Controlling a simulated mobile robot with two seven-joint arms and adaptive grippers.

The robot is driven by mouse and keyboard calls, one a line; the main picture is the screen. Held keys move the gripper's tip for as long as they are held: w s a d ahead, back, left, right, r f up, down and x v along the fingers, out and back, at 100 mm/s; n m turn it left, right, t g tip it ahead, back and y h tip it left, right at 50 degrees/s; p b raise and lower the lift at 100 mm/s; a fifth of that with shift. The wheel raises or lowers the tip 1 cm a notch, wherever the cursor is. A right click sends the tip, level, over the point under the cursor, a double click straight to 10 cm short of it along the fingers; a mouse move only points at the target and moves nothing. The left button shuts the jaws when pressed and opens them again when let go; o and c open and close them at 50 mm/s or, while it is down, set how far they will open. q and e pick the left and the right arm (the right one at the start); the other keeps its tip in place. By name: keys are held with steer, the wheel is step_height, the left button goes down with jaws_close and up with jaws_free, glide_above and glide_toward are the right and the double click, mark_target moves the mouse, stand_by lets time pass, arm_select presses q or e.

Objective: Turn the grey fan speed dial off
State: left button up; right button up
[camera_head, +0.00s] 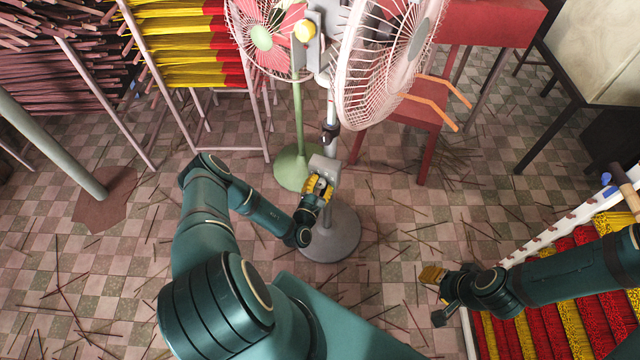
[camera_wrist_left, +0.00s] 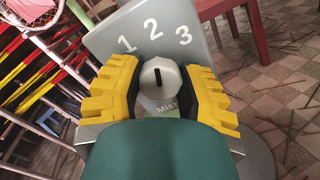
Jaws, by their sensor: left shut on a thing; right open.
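The grey fan speed dial (camera_wrist_left: 160,78) sits on the grey control box (camera_wrist_left: 192,22) marked 1, 2, 3 in the left wrist view. The dark line on the dial points up, roughly toward the 2. My left gripper (camera_head: 318,188) is shut on the dial, with one yellow finger on each side; the wrist view shows this gripper (camera_wrist_left: 160,95) too. In the head view the control box (camera_head: 322,166) is on the pole of the grey standing fan (camera_head: 388,55), and the gripper hides the dial. My right gripper (camera_head: 434,278) is open and empty, over the floor.
A green fan (camera_head: 262,38) stands close behind the grey one. The grey fan's round base (camera_head: 333,238) is on the tiled floor below my left gripper. Red furniture (camera_head: 415,112) stands behind. A rack of red and yellow incense (camera_head: 560,310) is at the right.

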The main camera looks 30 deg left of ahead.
arm_select(q)
steer(key=shift+s+a+f+n, duration=0.1)
steer(key=shift+n, duration=0.3)
steer(key=shift+n+p, duration=0.35)
steer(key=shift+n, duration=0.75)
steer(key=n, duration=0.4)
steer(key=shift+n, duration=0.3)
steer(key=n, duration=0.4)
steer(key=shift+f+p, duration=0.1)
steer(key=shift+p, duration=0.2)
steer(key=shift+d+n, duration=0.2)
steer(key=shift+n, duration=1.9)
jaws_close()
steer(key=o, duration=1.1)
jaws_free()
steer(key=shift+o, duration=0.4)
